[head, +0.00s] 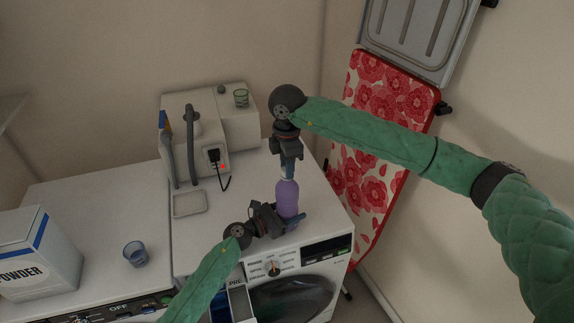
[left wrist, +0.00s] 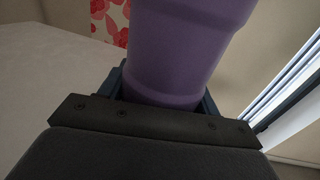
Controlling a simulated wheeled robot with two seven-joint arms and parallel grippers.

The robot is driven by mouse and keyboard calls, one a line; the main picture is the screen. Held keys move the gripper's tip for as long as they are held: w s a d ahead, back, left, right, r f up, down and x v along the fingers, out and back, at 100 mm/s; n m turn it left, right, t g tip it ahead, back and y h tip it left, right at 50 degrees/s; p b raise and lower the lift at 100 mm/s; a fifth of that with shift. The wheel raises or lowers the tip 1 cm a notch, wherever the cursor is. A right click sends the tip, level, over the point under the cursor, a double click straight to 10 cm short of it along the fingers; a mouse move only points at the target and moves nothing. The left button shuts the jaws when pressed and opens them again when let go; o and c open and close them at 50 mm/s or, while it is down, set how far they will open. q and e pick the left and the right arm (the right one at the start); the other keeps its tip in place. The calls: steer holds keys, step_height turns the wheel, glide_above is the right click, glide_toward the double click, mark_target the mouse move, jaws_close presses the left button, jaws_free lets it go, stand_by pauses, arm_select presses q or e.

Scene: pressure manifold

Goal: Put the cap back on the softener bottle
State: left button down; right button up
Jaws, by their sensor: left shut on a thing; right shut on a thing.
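The purple softener bottle (head: 287,199) stands upright near the front edge of the right-hand washing machine. My left gripper (head: 287,219) is shut around its lower body; in the left wrist view the bottle (left wrist: 180,50) fills the space between the jaws. My right gripper (head: 288,172) points straight down directly above the bottle and is shut at its top. A small pale piece shows between the right fingertips and the bottle; I cannot tell whether it is the cap or the neck. The right fingers hide most of what they hold.
A shallow tray (head: 189,204) lies left of the bottle. A blue cup (head: 135,253) and powder box (head: 38,252) are further left. A floral ironing board (head: 372,130) leans at right.

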steer(key=m, duration=0.5)
steer(key=o, duration=0.9)
steer(key=shift+o, duration=0.2)
steer(key=shift+r, duration=0.1)
steer(key=shift+r, duration=2.15)
steer(key=shift+c, duration=0.2)
